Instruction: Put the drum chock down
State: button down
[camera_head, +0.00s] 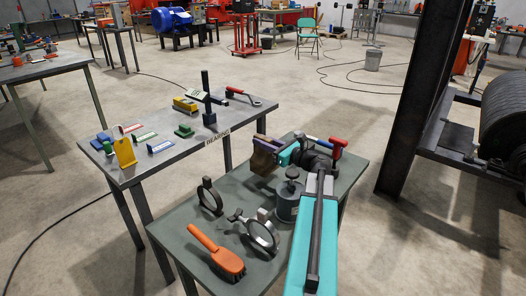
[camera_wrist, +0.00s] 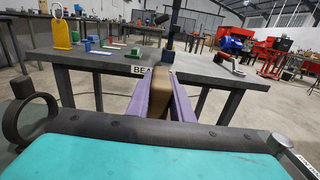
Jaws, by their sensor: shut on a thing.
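The drum chock is a brown wedge-like block (camera_head: 262,163) at the end of my arm in the head view. My gripper (camera_head: 268,146), with purple fingers, is shut on it. In the wrist view the chock (camera_wrist: 161,84) shows as a brown strip between the two purple fingers (camera_wrist: 160,102), which hide most of it. The chock is near the far edge of the near green-topped table (camera_head: 180,238). I cannot tell how high it is above the table top or whether it touches it.
The near table also holds two ring-shaped clamps (camera_head: 210,197) (camera_head: 262,236), an orange brush (camera_head: 216,252) and a grey-green canister (camera_head: 287,200). The bench behind (camera_head: 150,178), with a label on its front, carries several small tools. A dark steel column (camera_head: 424,95) stands right.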

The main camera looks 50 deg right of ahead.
jog(key=shift+f+b, duration=0.4)
jog(key=shift+f, duration=1.5)
jog(key=c, duration=1.6)
grip_release()
jog(key=shift+f, duration=0.1)
jog(key=shift+o, duration=0.2)
jog(key=shift+s, duration=0.2)
jog(key=s+d+p, duration=0.1)
jog(key=s, duration=1)
jog(key=shift+s, duration=0.3)
jog(key=shift+s, duration=0.1)
